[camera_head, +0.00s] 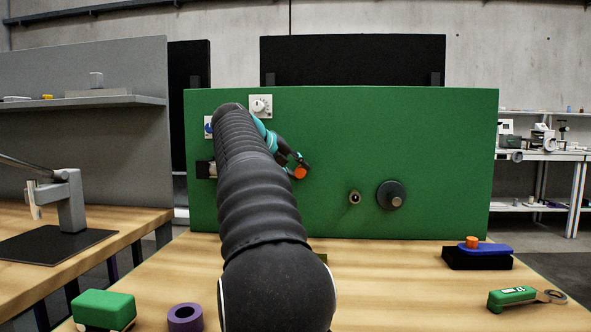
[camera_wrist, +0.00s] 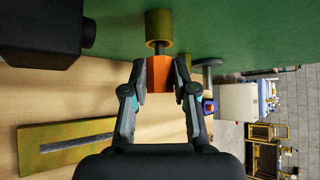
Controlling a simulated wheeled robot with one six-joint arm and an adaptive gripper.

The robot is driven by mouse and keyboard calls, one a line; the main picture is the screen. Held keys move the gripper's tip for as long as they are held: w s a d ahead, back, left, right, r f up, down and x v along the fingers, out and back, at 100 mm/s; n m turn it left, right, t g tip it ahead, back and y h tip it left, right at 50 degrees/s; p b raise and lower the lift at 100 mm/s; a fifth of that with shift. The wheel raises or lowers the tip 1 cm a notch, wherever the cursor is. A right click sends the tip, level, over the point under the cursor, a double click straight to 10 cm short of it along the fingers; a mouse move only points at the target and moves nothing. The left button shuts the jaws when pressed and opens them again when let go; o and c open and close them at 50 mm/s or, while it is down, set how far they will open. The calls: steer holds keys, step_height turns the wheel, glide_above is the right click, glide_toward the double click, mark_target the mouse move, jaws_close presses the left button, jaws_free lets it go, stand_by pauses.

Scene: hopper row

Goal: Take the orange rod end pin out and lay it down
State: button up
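The orange rod end pin (camera_wrist: 160,74) sits between the fingertips of my gripper (camera_wrist: 160,80) in the wrist view. Both fingers appear to touch its sides. In the head view its round orange end (camera_head: 300,172) shows at the tip of my gripper (camera_head: 292,163), in front of the green panel (camera_head: 440,130). A brass-coloured sleeve (camera_wrist: 158,26) stands out from the panel just beyond the pin in the wrist view.
A dark round knob (camera_head: 391,195) sits right of the ring fitting. On the wooden table (camera_head: 400,290) are a black block with a blue piece (camera_head: 485,248), a green-handled tool (camera_head: 512,296), a purple ring (camera_head: 185,317) and a green block (camera_head: 104,307). The table's middle right is clear.

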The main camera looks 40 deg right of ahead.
jaws_close()
steer(key=shift+o, duration=0.7)
jaws_free()
jaws_close()
steer(key=shift+s+a, duration=0.35)
steer(key=shift+a, duration=0.1)
steer(key=shift+s+a, duration=0.2)
steer(key=shift+a, duration=0.1)
steer(key=shift+s+a, duration=0.45)
steer(key=shift+a, duration=0.05)
steer(key=shift+s+a+b, duration=0.35)
steer(key=shift+s+a, duration=0.55)
steer(key=shift+a, duration=0.25)
